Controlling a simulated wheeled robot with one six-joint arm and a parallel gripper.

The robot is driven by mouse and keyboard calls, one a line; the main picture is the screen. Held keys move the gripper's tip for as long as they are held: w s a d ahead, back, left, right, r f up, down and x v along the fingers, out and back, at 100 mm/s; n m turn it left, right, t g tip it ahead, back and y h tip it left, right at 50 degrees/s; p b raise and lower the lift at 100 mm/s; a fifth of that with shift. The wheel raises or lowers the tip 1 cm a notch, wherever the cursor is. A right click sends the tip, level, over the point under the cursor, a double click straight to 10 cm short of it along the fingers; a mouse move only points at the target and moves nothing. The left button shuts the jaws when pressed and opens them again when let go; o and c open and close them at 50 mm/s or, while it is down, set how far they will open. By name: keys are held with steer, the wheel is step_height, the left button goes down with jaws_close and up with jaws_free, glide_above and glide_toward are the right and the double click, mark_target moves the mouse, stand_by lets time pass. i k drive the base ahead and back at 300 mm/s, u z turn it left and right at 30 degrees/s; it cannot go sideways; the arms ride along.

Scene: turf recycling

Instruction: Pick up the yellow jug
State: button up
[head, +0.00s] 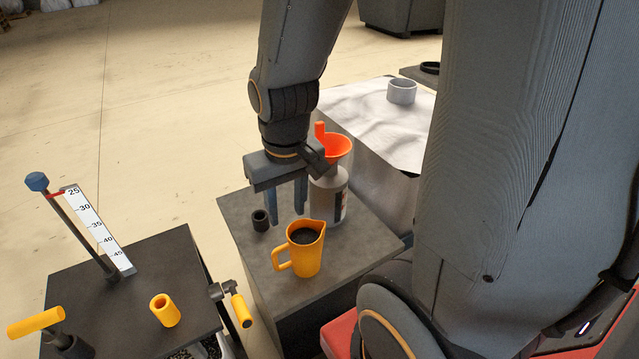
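The yellow jug (309,257) stands upright on a dark grey table (345,268). It has dark contents, and its handle points to the lower left. My gripper (286,219) points down with its two fingers apart, and nothing shows between them. In the picture it is just above and behind the jug, apart from it. The exact height of the fingertips over the table is hard to tell.
A grey bottle (328,197) with an orange funnel (334,146) stands close behind my gripper. A small black cup (261,220) is at its left. A dark stand with a scale (98,229) and yellow handles is at left. A white-covered block (375,118) is behind.

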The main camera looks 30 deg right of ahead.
mark_target(297, 254)
steer(key=u, duration=0.2)
steer(key=k, duration=1.45)
steer(key=u, duration=0.35)
